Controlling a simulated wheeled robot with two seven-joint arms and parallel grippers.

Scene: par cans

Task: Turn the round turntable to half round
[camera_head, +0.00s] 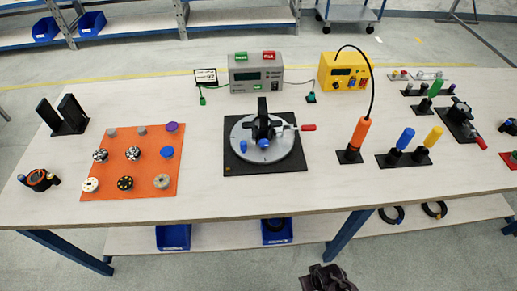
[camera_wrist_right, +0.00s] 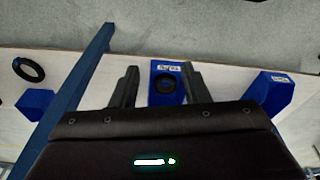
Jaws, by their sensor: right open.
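The round turntable (camera_head: 240,144) is a grey disc on a black square base (camera_head: 265,169) in the middle of the table. A black fixture (camera_head: 262,122) stands on the disc, with a red-tipped handle (camera_head: 308,127) pointing right. Blue knobs (camera_head: 263,143) sit at the disc's front. My right gripper (camera_head: 325,272) shows at the bottom of the head view, in front of the table and well away from the turntable. In the right wrist view its fingers (camera_wrist_right: 160,85) are apart with nothing held between them. My left gripper is in neither view.
An orange mat (camera_head: 122,191) with several round parts lies left of the turntable. An orange-handled tool (camera_head: 359,134) stands to its right in a black holder. A grey box (camera_head: 256,73) and a yellow box (camera_head: 343,71) stand behind. The lower shelf holds blue bins (camera_head: 173,237).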

